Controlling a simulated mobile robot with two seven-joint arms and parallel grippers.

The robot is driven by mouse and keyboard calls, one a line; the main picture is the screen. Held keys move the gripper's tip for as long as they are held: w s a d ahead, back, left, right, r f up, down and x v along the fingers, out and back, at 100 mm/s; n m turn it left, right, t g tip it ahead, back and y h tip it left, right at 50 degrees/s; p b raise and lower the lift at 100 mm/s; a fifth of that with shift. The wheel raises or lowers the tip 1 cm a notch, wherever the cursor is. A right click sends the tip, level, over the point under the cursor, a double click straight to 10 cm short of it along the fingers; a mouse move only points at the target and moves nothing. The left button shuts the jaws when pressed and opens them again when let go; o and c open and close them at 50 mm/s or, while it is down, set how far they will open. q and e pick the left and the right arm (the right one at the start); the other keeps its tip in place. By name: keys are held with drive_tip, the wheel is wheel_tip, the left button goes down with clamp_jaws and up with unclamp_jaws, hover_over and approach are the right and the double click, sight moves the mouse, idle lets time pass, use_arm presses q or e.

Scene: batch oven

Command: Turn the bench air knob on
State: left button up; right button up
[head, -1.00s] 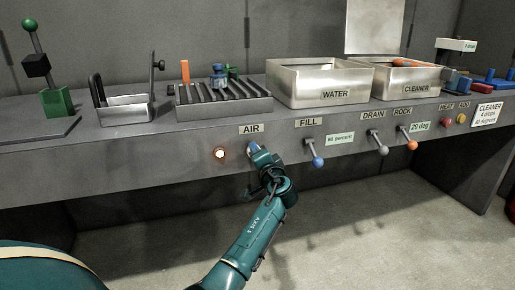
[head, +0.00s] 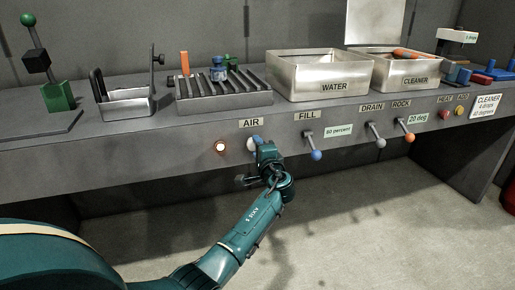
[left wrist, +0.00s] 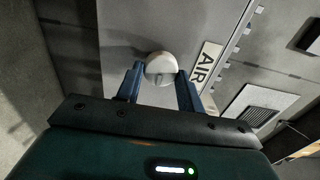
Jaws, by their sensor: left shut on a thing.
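The air knob (head: 251,142) is a pale round knob on the bench front, under the AIR label (head: 251,122). My left gripper (head: 257,141) is at the knob, partly hiding it in the head view. In the left wrist view the knob (left wrist: 160,67) sits between the two blue fingertips of my left gripper (left wrist: 160,75), which is shut on it. The knob's pointing direction cannot be made out. My right gripper is not in view.
Right of the knob, the blue-tipped FILL lever (head: 316,154), the DRAIN lever (head: 380,142) and the orange-tipped ROCK lever (head: 409,137) stick out from the bench front. The floor below is clear.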

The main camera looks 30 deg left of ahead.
use_arm(q)
drive_tip(key=shift+f, duration=0.1)
drive_tip(key=o, duration=0.8)
drive_tip(key=shift+o, duration=0.8)
drive_tip(key=shift+d, duration=0.1)
drive_tip(key=p+v, duration=0.1)
drive_tip(key=v, duration=1.2)
drive_tip(key=shift+s, duration=0.1)
